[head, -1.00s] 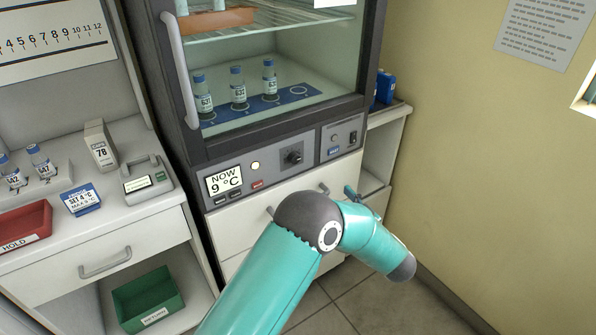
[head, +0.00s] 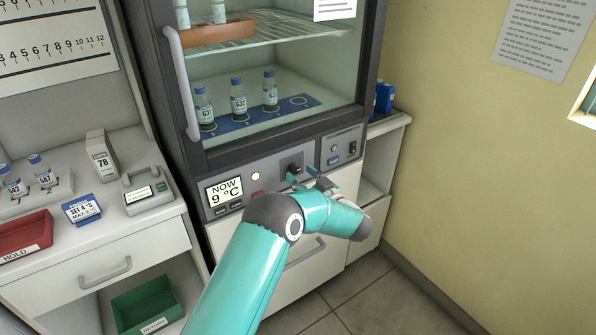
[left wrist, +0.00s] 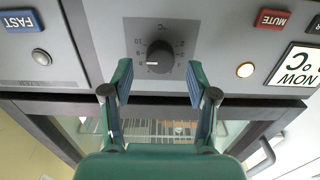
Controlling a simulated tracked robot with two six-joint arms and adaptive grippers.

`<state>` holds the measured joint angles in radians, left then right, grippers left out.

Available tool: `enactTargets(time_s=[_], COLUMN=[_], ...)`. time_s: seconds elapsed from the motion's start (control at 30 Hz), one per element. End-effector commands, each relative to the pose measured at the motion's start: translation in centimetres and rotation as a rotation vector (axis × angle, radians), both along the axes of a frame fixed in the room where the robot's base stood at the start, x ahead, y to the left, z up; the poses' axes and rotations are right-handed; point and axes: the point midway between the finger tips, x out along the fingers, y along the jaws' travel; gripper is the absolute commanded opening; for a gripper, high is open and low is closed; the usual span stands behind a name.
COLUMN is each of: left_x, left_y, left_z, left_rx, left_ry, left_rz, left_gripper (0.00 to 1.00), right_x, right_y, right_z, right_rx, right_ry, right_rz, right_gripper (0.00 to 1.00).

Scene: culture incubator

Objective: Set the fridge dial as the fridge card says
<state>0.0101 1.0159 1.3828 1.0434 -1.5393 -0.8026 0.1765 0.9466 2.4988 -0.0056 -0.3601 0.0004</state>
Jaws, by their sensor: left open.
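The fridge dial (head: 292,163) is a dark round knob on the grey panel below the glass door. In the left wrist view, upside down, the dial (left wrist: 160,58) has a white pointer mark toward picture left; its scale numbers are too small to read surely. The display (head: 224,190) reads "NOW 9 °C". My left gripper (head: 309,172) is in front of the panel at the dial; in the left wrist view its open fingers (left wrist: 159,82) stand either side of the dial's near edge, apart from it.
The fridge door handle (head: 180,85) stands out at the left. Vials (head: 238,100) stand inside behind glass.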

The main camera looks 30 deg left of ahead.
Motion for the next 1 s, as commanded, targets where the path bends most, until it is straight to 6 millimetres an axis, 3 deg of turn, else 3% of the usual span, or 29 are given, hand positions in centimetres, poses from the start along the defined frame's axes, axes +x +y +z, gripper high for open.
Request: enactTargets(time_s=[0.2,0.5,0.83,1.0], left_x=[0.6,0.7,0.7,0.7], left_y=[1.7,1.8,1.8,1.8], left_z=[0.0,0.0,0.0,0.0], left_rx=[0.0,0.0,0.0,-0.001], left_ry=[0.001,0.001,0.0,-0.003], left_rz=[0.001,0.0,0.0,0.0], left_gripper=[0.59,0.59,0.04,0.0], right_x=[0.0,0.0,0.0,0.0], right_y=[0.0,0.0,0.0,0.0], right_z=[0.2,0.2,0.2,0.1], right_rx=[0.0,0.0,0.0,0.0], right_ry=[0.0,0.0,0.0,0.0], right_rz=[0.0,0.0,0.0,0.0], right_gripper=[0.4,0.4,0.4,0.4])
